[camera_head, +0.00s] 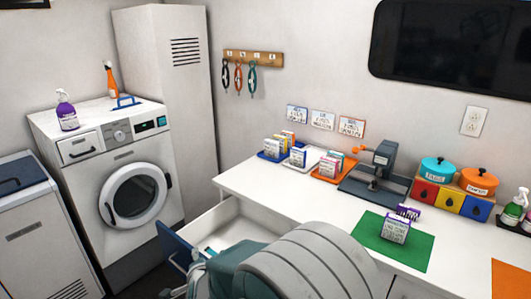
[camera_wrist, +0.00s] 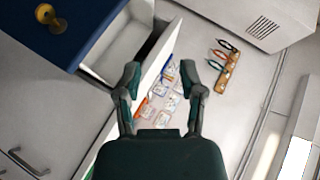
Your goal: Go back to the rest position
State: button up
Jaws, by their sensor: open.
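My gripper shows in the wrist view (camera_wrist: 174,68) with its two dark fingers spread wide apart and nothing between them. In the head view my grey and teal arm fills the bottom middle, and part of the gripper shows at its left, by the open drawer (camera_head: 228,221). The drawer has a blue front (camera_head: 172,243) and is pulled out from under the white counter (camera_head: 262,185). My arm hides part of the drawer and the counter's front edge. In the wrist view the open drawer (camera_wrist: 104,58) lies left of the fingers.
Trays with small boxes, a grey press (camera_head: 378,170) and two lidded pots stand along the counter. A small box (camera_head: 395,231) stands on a green mat (camera_head: 370,240). A washing machine (camera_head: 125,175) is at left. Leashes hang from a wall rack (camera_head: 253,57).

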jog(key=s+d+r+n+g, duration=0.2)
jog(key=s+d+r+n, duration=0.15)
jog(key=d+r, duration=0.4)
jog(key=s+d+r+n+g, duration=0.25)
jog(key=s+d+r, duration=0.2)
jog(key=d, duration=0.55)
jog(key=s+d+r+n+g+h, duration=0.1)
jog(key=s+d+n+h, duration=0.3)
jog(key=s+d, duration=1.1)
jog(key=s+g, duration=0.1)
jog(key=s, duration=0.1)
jog(key=shift+s+r, duration=0.4)
jog(key=shift+g, duration=0.25)
